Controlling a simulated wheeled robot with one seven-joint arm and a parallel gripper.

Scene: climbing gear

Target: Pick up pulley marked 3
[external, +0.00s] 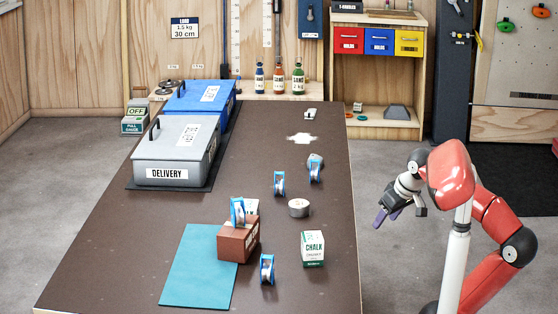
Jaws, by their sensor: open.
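Several blue-sided pulleys stand on the brown table. One (279,183) is near the middle, and another (315,172) is just right of it. A third pulley (238,211) rests on or against a brown block (238,241). Another pulley (267,269) stands near the front, right of the teal mat. Any number marks are too small to read, so I cannot tell which is marked 3. My gripper (401,214) is open and empty, off the table's right side and apart from all the pulleys.
A grey delivery box (176,150) and a blue box (210,98) stand at the back left. A teal mat (196,280) lies at the front. A chalk carton (312,250) and a round tin (299,208) stand on the right half. The table's right strip is mostly clear.

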